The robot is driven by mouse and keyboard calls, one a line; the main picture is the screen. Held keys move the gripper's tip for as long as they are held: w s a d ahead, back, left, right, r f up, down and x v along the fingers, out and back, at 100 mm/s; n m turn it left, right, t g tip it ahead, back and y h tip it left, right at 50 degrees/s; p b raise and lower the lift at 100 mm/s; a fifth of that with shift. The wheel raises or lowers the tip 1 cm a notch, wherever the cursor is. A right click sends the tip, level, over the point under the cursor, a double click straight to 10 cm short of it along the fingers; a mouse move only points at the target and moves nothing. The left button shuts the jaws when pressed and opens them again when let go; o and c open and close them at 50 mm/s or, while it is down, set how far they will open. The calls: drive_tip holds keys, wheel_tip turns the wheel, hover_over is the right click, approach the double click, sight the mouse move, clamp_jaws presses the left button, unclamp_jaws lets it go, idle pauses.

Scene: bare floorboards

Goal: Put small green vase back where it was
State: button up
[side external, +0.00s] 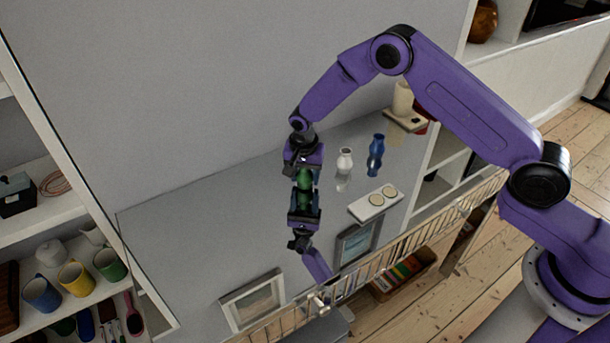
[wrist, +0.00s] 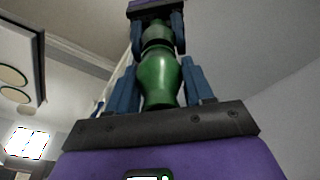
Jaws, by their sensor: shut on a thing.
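The small green vase (side external: 304,182) is between the fingers of my gripper (side external: 303,172), over the glossy grey surface (side external: 220,225). My gripper points down and is shut on the vase. The vase looks upright, and its reflection shows directly beneath it. Its base is at or very near the surface; I cannot tell whether it touches. In the wrist view the green vase (wrist: 158,80) sits between the blue fingers of my gripper (wrist: 160,85), with its mirror image beyond. A white vase (side external: 345,159) and a blue vase (side external: 377,146) stand to the right, apart from my gripper.
A white block with two round discs (side external: 375,203) lies right of and nearer than my gripper. A beige cup (side external: 403,98) stands at the back right. A picture frame (side external: 253,303) is near the front edge. The surface left of my gripper is clear.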

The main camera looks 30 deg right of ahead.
sight(304, 170)
drive_tip(key=shift+f, duration=0.3)
drive_tip(key=o, duration=1.2)
drive_tip(key=shift+c, duration=0.2)
drive_tip(key=r, duration=0.4)
drive_tip(key=s+r, duration=0.1)
drive_tip(key=r, duration=0.3)
drive_tip(key=a+r, duration=0.1)
drive_tip(key=r, duration=0.3)
drive_tip(key=shift+s+a, duration=0.1)
drive_tip(key=shift+s, duration=0.05)
drive_tip(key=shift+s+r, duration=0.1)
